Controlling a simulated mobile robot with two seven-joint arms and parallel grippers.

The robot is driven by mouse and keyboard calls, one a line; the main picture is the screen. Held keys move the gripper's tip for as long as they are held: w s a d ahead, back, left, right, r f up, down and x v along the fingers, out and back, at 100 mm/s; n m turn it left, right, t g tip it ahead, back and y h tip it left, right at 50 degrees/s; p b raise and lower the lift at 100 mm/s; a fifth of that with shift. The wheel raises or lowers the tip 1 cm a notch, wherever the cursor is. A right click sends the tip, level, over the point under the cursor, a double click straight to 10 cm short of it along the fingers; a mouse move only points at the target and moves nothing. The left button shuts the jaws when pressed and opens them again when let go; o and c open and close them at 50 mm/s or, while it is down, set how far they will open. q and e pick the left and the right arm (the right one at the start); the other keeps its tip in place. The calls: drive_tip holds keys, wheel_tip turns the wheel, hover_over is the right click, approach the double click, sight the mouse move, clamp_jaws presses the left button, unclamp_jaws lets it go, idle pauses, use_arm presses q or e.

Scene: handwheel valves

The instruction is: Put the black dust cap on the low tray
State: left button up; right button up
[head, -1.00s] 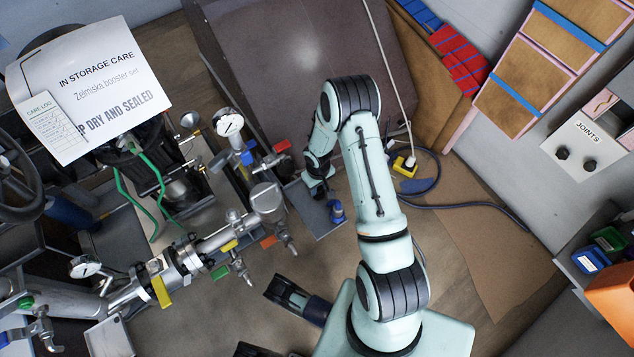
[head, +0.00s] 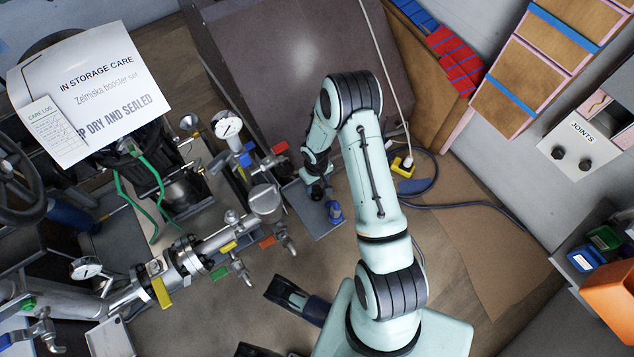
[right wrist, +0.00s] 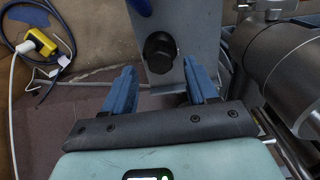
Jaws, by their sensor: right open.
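The black dust cap (right wrist: 160,52) sits on the low tray (right wrist: 193,30), a grey plate, in the right wrist view. My right gripper (right wrist: 160,82) is open, with one blue finger to each side and short of the cap, and nothing is held between them. In the head view the low tray (head: 315,222) lies on the floor in the middle. My right gripper (head: 317,188) is over its upper part, and I cannot clearly separate the cap from the dark gripper there. My left gripper is not clearly in view.
A blue part (head: 334,210) stands on the tray's right side. Pipework with a gauge (head: 228,126) and coloured valve handles is close on the left. A yellow socket (head: 402,166) with a dark cable lies to the right.

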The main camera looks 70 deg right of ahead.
sight(316, 188)
wheel_tip(316, 188, up, 5)
drive_tip(key=shift+f+p, duration=0.2)
drive_tip(key=shift+p, duration=0.4)
use_arm(q)
drive_tip(key=shift+g+h, duration=0.3)
drive_tip(key=shift+g, duration=0.1)
drive_tip(key=r, duration=0.1)
drive_tip(key=s+d+r+p, duration=0.1)
drive_tip(key=s+d+r, duration=0.1)
drive_tip(key=r, duration=0.1)
drive_tip(key=shift+s+d, duration=0.2)
drive_tip(key=shift+s, duration=0.05)
use_arm(e)
wheel_tip(316, 188, up, 5)
drive_tip(key=shift+f, duration=0.1)
